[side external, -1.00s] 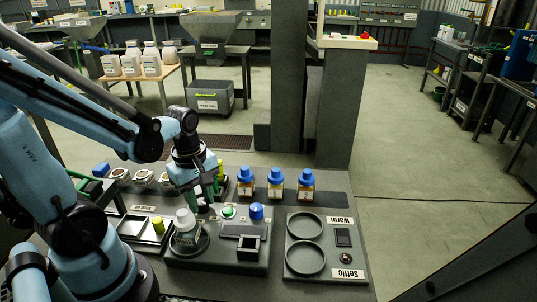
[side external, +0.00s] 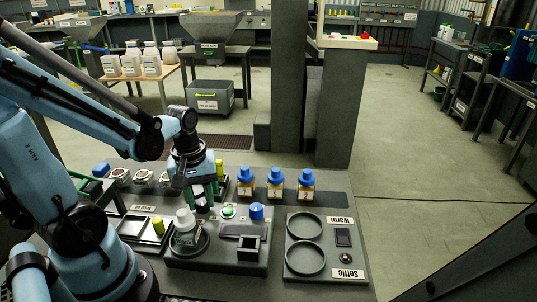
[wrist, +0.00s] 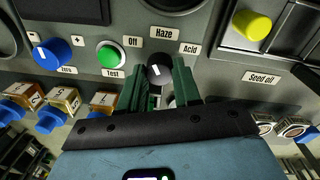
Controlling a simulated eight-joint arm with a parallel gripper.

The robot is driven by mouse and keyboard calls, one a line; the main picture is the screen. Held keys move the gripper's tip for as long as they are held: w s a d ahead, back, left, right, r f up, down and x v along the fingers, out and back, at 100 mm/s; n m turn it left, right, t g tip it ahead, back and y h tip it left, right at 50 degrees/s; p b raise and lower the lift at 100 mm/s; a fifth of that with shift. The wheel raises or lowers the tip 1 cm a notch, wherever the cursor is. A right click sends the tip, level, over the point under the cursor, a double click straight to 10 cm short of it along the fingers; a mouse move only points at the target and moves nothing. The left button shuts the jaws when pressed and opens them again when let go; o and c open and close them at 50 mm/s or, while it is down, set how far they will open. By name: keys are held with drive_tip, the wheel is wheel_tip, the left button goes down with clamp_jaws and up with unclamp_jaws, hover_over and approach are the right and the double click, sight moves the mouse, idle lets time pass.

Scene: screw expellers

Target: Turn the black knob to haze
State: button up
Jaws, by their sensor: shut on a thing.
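The black knob (wrist: 157,68) sits on the grey panel in the wrist view, with a short white mark on its face. Around it are the labels "Off" (wrist: 132,41), "Haze" (wrist: 164,32) and "Acid" (wrist: 190,49). The mark points roughly up toward "Haze"; its exact angle is hard to tell. My gripper (wrist: 160,78) has its green fingers on both sides of the knob, shut on it. In the side external view my gripper (side external: 202,207) reaches down to the panel and mostly hides the knob.
A green button (wrist: 111,55) labelled "Test" and a blue knob (wrist: 51,53) labelled "Zero" are beside the black knob. In the side view a white-capped bottle (side external: 186,228) stands close left of my gripper. Several blue-capped bottles (side external: 276,185) stand behind the panel.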

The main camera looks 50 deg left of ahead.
sight(199, 201)
drive_tip(key=m, duration=0.5)
drive_tip(key=shift+m, duration=0.3)
idle(0.4)
drive_tip(key=o, duration=1.1)
drive_tip(key=shift+c, duration=0.2)
drive_tip(key=shift+r, duration=0.1)
wheel_tip(199, 201, up, 12)
drive_tip(key=shift+s+a, duration=0.15)
drive_tip(key=shift+a, duration=0.1)
